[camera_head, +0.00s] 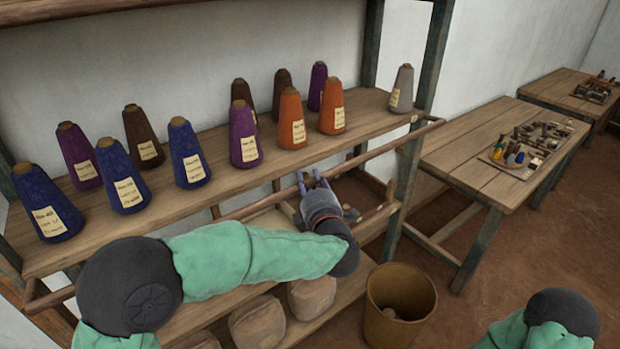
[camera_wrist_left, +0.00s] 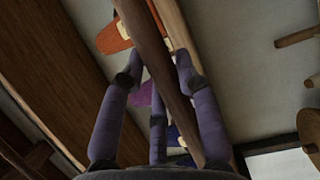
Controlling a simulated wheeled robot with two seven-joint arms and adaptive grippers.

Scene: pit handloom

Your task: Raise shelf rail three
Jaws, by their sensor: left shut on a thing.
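A round wooden rail (camera_head: 390,146) runs along the front of the shelf (camera_head: 365,113) that bears the thread cones. It sits near the level of the shelf's front edge, between end brackets. My left gripper (camera_head: 312,181) reaches across the lower shelf to the middle of this rail. In the left wrist view the dark rail (camera_wrist_left: 146,50) passes between the purple-grey fingers of the left gripper (camera_wrist_left: 160,78), which are shut on it. My right arm shows only in part at the bottom right; its gripper is out of view.
Several purple, blue, brown, orange and grey cones stand on the shelf, such as an orange cone (camera_head: 291,122) behind my gripper. Wrapped bundles (camera_head: 257,325) lie on the lower shelf. A brown bin (camera_head: 402,300) stands right. A table (camera_head: 470,160) with small tools is farther right.

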